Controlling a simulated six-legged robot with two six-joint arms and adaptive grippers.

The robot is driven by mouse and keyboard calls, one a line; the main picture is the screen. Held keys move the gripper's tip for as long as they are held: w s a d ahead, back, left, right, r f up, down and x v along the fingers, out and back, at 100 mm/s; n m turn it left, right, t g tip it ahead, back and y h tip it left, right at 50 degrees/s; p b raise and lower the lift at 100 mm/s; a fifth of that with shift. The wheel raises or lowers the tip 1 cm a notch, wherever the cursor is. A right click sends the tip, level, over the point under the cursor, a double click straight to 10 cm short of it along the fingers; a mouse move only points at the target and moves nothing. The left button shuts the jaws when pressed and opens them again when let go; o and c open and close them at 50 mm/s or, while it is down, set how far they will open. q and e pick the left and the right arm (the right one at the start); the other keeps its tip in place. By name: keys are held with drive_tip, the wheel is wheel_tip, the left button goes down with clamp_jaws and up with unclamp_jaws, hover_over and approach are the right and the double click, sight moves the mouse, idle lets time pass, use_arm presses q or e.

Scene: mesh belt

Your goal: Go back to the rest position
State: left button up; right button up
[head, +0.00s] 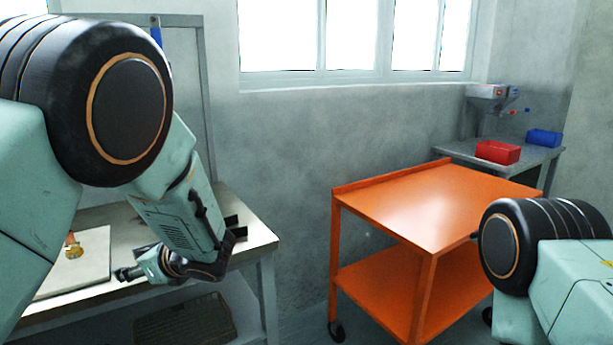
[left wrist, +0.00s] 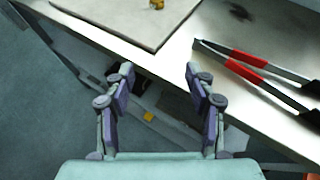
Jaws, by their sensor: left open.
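My left gripper (head: 150,268) hangs beside the front edge of the workbench (head: 258,236) in the head view. In the left wrist view the left gripper (left wrist: 158,85) has its two fingers spread, with nothing between them. The fingers reach towards the bench edge, with the floor and a lower shelf below. My right arm enters the head view at the lower right; its gripper is out of frame.
A pale board (head: 88,262) with a small brass-coloured piece (head: 72,248) lies on the bench. Red-handled tongs (left wrist: 245,68) lie near its edge. An orange cart (head: 430,200) stands at centre right. Red (head: 498,152) and blue (head: 543,138) bins sit on a back table.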

use_arm(q)
drive_tip(key=s+d+f+n+g+h, duration=0.2)
drive_tip(key=s+d+f+n+h, duration=0.45)
drive_tip(key=s+f, duration=0.4)
drive_tip(key=s+d+f+n+g+h, duration=0.2)
drive_tip(key=s+d+f+n+h, duration=0.45)
drive_tip(key=f, duration=0.65)
drive_tip(key=s+a+f+n, duration=0.1)
drive_tip(key=s+f+n, duration=0.1)
drive_tip(key=s, duration=0.5)
drive_tip(key=s+a+f+n+g, duration=0.1)
drive_tip(key=s+n, duration=0.3)
drive_tip(key=s, duration=0.3)
drive_tip(key=s+a+f+n+y, duration=0.1)
drive_tip(key=s+a+f+n, duration=0.1)
drive_tip(key=s+n, duration=0.2)
drive_tip(key=s, duration=0.3)
drive_tip(key=shift+s+f+g, duration=0.3)
drive_tip(key=shift+s, duration=0.1)
